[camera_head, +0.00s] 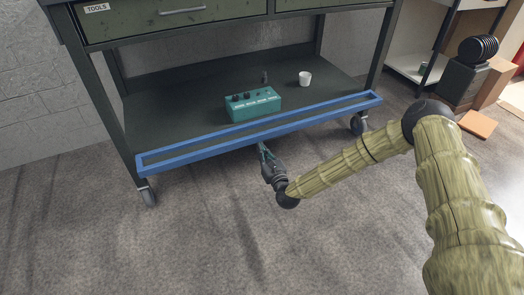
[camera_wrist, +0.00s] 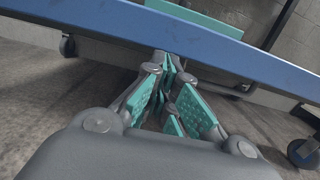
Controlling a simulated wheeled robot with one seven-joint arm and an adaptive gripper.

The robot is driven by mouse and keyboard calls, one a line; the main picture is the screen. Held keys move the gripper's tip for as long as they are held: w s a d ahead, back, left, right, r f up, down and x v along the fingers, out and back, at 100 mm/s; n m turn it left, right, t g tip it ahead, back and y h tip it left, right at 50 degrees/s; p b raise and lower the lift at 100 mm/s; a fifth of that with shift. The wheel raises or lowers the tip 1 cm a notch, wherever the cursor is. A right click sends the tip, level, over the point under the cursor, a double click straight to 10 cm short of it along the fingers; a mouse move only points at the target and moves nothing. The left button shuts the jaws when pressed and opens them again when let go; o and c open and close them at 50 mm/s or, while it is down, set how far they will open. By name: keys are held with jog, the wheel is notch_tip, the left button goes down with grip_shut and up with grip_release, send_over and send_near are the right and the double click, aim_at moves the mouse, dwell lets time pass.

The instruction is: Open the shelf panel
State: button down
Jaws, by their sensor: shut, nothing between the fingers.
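The shelf panel is a long, narrow blue-framed panel (camera_head: 205,150) along the front edge of the cart's lower shelf (camera_head: 185,112). It sits low, and the shelf behind it is in plain view. Its blue edge (camera_wrist: 225,54) crosses the top of the wrist view. My gripper (camera_head: 262,146) is in front of the panel, near the middle of its lower edge. In the wrist view my gripper (camera_wrist: 167,62) has its teal-padded fingers shut and empty, with the tips close to the blue edge. I cannot tell whether they touch it.
A teal box with knobs (camera_head: 253,105) and a white cup (camera_head: 305,78) stand on the lower shelf. Green drawers (camera_head: 175,18) are above. Casters (camera_head: 149,196) stand under the cart's corners. The carpet (camera_head: 200,240) in front is clear. Boxes and a shelf unit are at right.

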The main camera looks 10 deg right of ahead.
jog(key=s+a+f+n+g+p, duration=0.15)
jog(key=s+f+n+g, duration=0.35)
jog(key=s, duration=0.6)
jog(key=s+f+n+g+p, duration=0.25)
jog(key=s+n, duration=0.45)
jog(key=s, duration=0.4)
jog(key=s+a+f+n+g+p, duration=0.15)
jog(key=s+f+n+g, duration=0.35)
jog(key=s, duration=0.6)
jog(key=s+d+r+n+g+h+p, duration=0.2)
jog(key=s+d+r+n+g+h, duration=0.1)
jog(key=s+d+n, duration=0.7)
jog(key=s+d+r+n+g+h+p, duration=0.25)
jog(key=s+d+n, duration=0.35)
jog(key=s, duration=0.5)
notch_tip(320, 180, up, 38)
jog(key=d+m+p, duration=0.1)
jog(key=p, duration=3.5)
jog(key=shift+p, duration=0.3)
jog(key=c, duration=1.9)
grip_release()
jog(key=shift+d+r+h, duration=0.1)
jog(key=shift+h, duration=0.15)
jog(key=shift+o, duration=0.2)
